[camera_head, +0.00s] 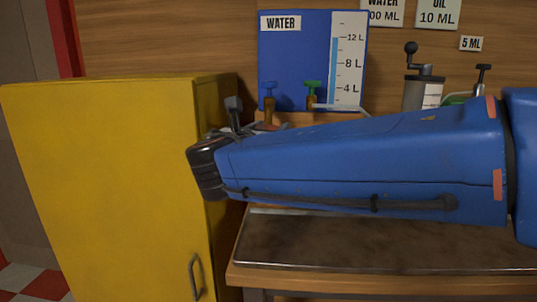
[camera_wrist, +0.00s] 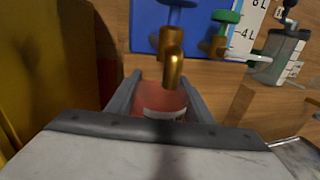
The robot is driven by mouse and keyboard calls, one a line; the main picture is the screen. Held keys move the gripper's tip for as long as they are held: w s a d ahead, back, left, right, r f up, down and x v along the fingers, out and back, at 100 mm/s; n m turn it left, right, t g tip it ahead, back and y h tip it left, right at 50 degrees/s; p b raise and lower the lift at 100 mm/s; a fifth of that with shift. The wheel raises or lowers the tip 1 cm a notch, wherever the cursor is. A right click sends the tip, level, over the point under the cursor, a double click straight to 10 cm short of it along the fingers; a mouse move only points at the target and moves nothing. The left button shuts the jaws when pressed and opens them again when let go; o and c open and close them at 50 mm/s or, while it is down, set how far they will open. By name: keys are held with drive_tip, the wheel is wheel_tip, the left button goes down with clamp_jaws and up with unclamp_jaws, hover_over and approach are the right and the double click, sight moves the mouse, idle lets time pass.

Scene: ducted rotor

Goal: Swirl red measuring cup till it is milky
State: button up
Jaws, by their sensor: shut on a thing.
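In the wrist view, the red measuring cup (camera_wrist: 160,100) is between the two fingers of my gripper (camera_wrist: 155,92), which is shut on it. A pale label shows on the cup's near side; its contents cannot be made out. The cup is just below the brass spout (camera_wrist: 174,68) of the tap with a blue handle. In the head view, my blue arm hides the cup and most of my gripper (camera_head: 236,108).
The blue water tank (camera_head: 285,60) has a litre scale, a blue-handled tap (camera_head: 269,95) and a green-handled tap (camera_head: 312,93). A yellow cabinet (camera_head: 110,180) stands close on the left. A grinder-like dispenser (camera_head: 420,88) is at the right. The dark worktop (camera_head: 380,245) is clear in front.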

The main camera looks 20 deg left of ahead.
drive_tip(key=a, duration=0.6)
drive_tip(key=d, duration=0.6)
drive_tip(key=shift+d, duration=0.35)
drive_tip(key=shift+f, duration=0.1)
